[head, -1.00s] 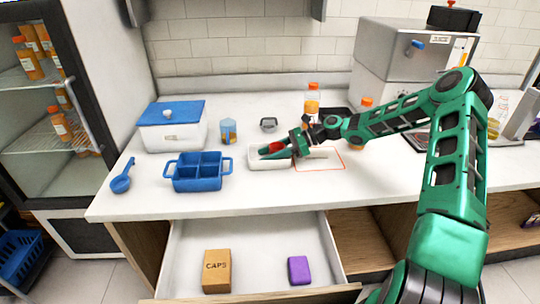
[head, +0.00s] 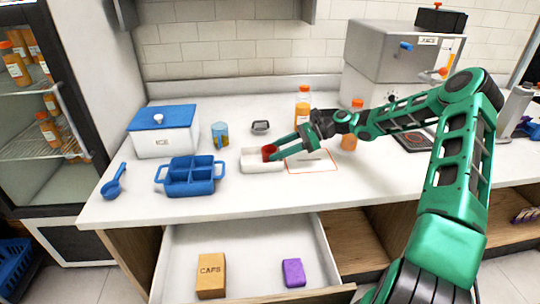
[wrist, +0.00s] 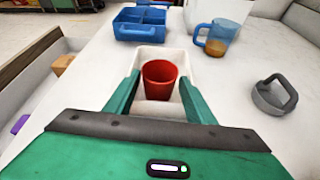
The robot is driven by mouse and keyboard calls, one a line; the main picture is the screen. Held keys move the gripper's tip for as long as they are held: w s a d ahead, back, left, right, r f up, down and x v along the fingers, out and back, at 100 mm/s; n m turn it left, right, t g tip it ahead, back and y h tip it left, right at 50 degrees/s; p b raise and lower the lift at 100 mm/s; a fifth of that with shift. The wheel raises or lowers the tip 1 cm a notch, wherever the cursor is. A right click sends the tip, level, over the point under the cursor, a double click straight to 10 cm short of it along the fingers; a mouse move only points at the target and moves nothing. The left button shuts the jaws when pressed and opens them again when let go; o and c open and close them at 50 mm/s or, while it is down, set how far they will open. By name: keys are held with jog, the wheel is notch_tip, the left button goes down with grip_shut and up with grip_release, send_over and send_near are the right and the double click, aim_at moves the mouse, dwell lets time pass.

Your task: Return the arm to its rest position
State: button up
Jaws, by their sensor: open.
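My gripper (head: 283,148) is over the counter at the right end of a small white tray (head: 254,163), with its fingers pointing left. It is open. A red cup (head: 268,153) stands upright in the tray at the fingertips. In the wrist view the red cup (wrist: 160,78) shows just ahead of and between the two spread green fingers (wrist: 158,90), with visible gaps on both sides. My green arm reaches in from the right side of the head view.
A blue divided caddy (head: 191,176), blue scoop (head: 113,180), ice box (head: 164,132), mug (head: 220,135) and grey-handled item (head: 260,127) surround the tray. Orange bottles (head: 303,107) stand behind the gripper. The juicer (head: 398,65) is at right. An open drawer (head: 245,270) juts out below.

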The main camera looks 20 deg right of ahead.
jog(key=shift+d+r, duration=0.15)
jog(key=shift+d, duration=0.25)
